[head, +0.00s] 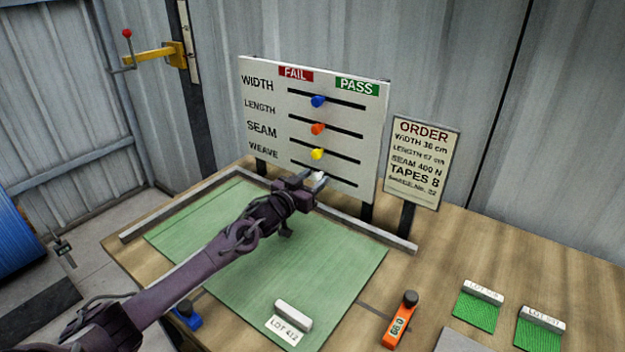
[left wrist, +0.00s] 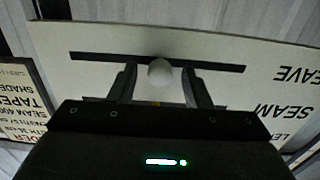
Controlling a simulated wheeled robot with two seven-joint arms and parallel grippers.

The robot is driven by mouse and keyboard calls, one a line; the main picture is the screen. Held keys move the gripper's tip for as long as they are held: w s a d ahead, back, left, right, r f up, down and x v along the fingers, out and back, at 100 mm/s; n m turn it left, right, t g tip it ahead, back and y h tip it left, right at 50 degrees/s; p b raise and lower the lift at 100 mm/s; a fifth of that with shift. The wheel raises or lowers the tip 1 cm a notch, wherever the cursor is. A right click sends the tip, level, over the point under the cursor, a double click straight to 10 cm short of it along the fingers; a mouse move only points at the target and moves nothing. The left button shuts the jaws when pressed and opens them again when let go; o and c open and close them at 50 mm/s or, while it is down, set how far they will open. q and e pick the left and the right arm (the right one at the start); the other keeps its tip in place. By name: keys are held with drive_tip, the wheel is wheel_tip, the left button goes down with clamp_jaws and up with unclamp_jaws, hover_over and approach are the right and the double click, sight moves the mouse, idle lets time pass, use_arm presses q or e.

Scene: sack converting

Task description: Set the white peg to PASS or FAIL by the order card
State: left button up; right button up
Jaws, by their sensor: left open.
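The upright board (head: 262,120) has FAIL in red at the top left, PASS in green at the top right, and rows WIDTH, LENGTH, SEAM and WEAVE. The white peg (head: 320,175) is in the lowest slot, WEAVE, partly hidden by my left gripper (head: 317,181). In the left wrist view the white peg (left wrist: 160,72) stands near the slot's middle, between the open fingers of my left gripper (left wrist: 159,86), with gaps seeming to show beside it. The order card (head: 421,165) reads WIDTH 36 cm, SEAM 400 N, TAPES 8; its small lines are blurred. My right gripper is not in view.
Blue (head: 318,101), orange (head: 317,128) and yellow (head: 317,154) pegs sit in the slots above. A green mat (head: 215,232) lies before the board, with a white LOT 412 block (head: 294,315). An orange tool (head: 398,325) and green swatches (head: 476,310) lie right.

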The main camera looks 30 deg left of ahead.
use_arm(q)
clamp_jaws()
drive_tip(key=a, duration=0.2)
drive_tip(key=a+b, duration=0.1)
drive_tip(key=a, duration=0.2)
drive_tip(key=w+a+b, duration=0.1)
drive_tip(key=a, duration=0.2)
drive_tip(key=shift+f, duration=0.1)
drive_tip(key=shift+w+a, duration=0.1)
drive_tip(key=shift+a, duration=0.2)
drive_tip(key=shift+a+r, duration=0.1)
drive_tip(key=shift+r, duration=0.15)
unclamp_jaws()
drive_tip(key=shift+f, duration=0.15)
